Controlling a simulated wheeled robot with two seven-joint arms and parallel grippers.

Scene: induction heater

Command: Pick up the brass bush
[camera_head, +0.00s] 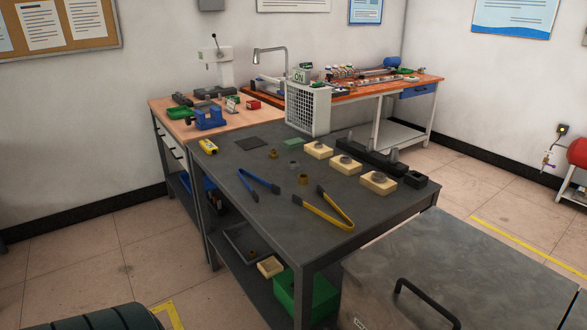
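Small bushes stand on the dark grey table (235,160). A brass-coloured bush (303,179) stands near the middle of the top, between the blue tongs (259,182) and the yellow tongs (325,209). A second, darker brass-coloured one (273,153) stands farther back, and a grey one (294,165) is between them. All are small in the view, so their details are hard to tell. Neither of my grippers is in view.
Pale blocks (378,183) with dark round parts line the table's right side, beside a black bar fixture (372,158). A heater unit (307,108) marked ON stands at the back. A metal cabinet (480,262) with a black handle is at front right.

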